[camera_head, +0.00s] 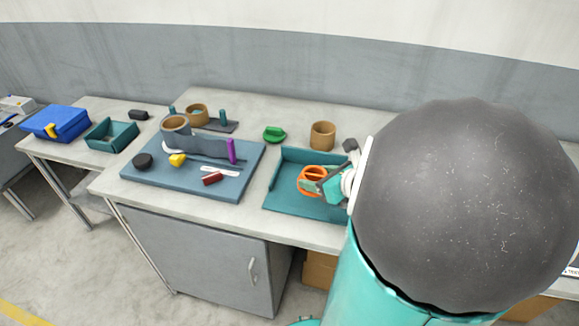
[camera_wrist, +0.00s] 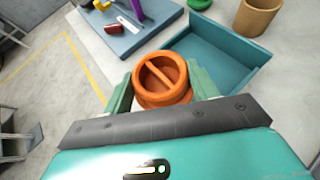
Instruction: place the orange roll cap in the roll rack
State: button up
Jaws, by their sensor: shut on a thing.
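The orange roll cap (camera_head: 309,180) is round, with a bar across its open top. My gripper (camera_head: 318,184) is shut on it, with one green finger on each side in the wrist view (camera_wrist: 161,88). In the head view the cap overlaps the teal open tray (camera_head: 287,207); the height between them is hard to judge. A dark base with upright teal pegs (camera_head: 223,116) stands at the back of the bench and may be the roll rack. A brown ring (camera_head: 197,109) sits on it, partly hidden by the grey reel part in front.
A blue-grey board (camera_head: 215,187) left of the tray carries a grey reel part (camera_head: 177,141), a purple piece (camera_head: 231,151) and small items. A green piece (camera_head: 274,133) and a brown cup-like roll (camera_head: 323,135) stand behind the tray. My arm covers the right side.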

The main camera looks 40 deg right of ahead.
jog(key=w+d+f, duration=0.2)
jog(key=w, duration=0.1)
jog(key=w+d+f, duration=0.2)
jog(key=w+f, duration=0.1)
jog(key=w+d+f, duration=0.2)
jog(key=w+f, duration=0.1)
jog(key=shift+d+f, duration=0.25)
jog(key=shift+d, duration=0.05)
jog(key=shift+w+d+f, duration=0.1)
jog(key=shift+w+f, duration=0.15)
jog(key=shift+f, duration=1.5)
jog(key=shift+f, duration=0.15)
jog(key=o, duration=1)
jog(key=shift+c, duration=0.2)
